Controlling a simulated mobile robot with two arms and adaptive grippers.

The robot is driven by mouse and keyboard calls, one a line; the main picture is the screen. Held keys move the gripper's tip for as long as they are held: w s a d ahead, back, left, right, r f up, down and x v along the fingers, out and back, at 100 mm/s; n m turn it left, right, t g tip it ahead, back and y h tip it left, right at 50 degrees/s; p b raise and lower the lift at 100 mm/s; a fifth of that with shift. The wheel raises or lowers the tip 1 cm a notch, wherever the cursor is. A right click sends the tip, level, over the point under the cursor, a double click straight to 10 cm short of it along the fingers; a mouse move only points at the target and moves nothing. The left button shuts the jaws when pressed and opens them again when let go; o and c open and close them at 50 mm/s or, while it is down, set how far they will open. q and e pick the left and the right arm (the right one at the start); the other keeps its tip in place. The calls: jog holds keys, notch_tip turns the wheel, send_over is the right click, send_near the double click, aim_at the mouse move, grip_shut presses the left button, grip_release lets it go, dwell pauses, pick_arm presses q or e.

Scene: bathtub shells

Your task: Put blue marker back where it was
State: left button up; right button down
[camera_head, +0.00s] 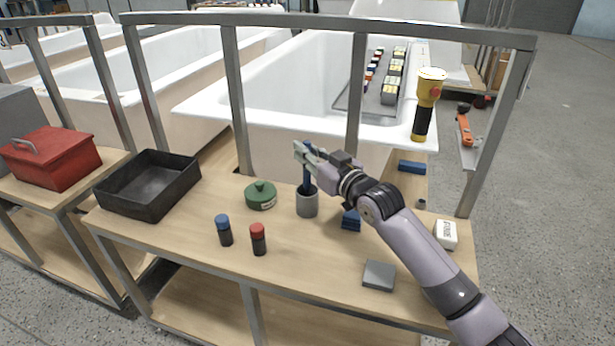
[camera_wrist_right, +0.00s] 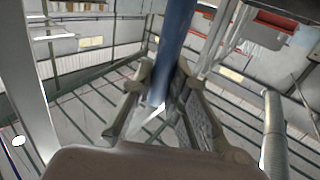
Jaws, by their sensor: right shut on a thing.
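The blue marker (camera_head: 307,182) is upright in my right gripper (camera_head: 308,163) in the head view. Its lower part meets the mouth of a grey cup (camera_head: 307,204) on the wooden bench; I cannot tell how deep it sits inside. In the right wrist view the blue marker (camera_wrist_right: 178,40) runs between the fingers of the right gripper (camera_wrist_right: 160,102), which are shut on it. My left gripper is not in view.
Near the cup are a green round container (camera_head: 261,196), a blue-capped bottle (camera_head: 223,230), a red-capped bottle (camera_head: 258,239) and a blue block (camera_head: 351,220). A black tray (camera_head: 148,185) stands left. A metal frame post (camera_head: 237,105) rises behind. A grey pad (camera_head: 379,275) lies front right.

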aim_at(309, 173)
notch_tip(309, 173, down, 5)
jog(key=shift+f+b, duration=0.1)
jog(key=shift+b, duration=0.35)
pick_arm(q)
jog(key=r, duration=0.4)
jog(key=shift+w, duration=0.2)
pick_arm(e)
jog(key=shift+f, duration=0.15)
jog(key=shift+f, duration=0.1)
jog(key=c, duration=1.6)
grip_release()
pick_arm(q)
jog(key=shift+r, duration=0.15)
pick_arm(e)
jog(key=shift+o, duration=0.2)
jog(key=shift+s+d, duration=0.1)
jog(key=shift+s, duration=0.1)
pick_arm(q)
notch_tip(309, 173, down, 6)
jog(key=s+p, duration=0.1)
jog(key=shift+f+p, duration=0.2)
jog(key=shift+p, duration=0.2)
pick_arm(e)
jog(key=v, duration=1.1)
jog(key=shift+s+d, duration=0.15)
jog(key=shift+s, duration=0.1)
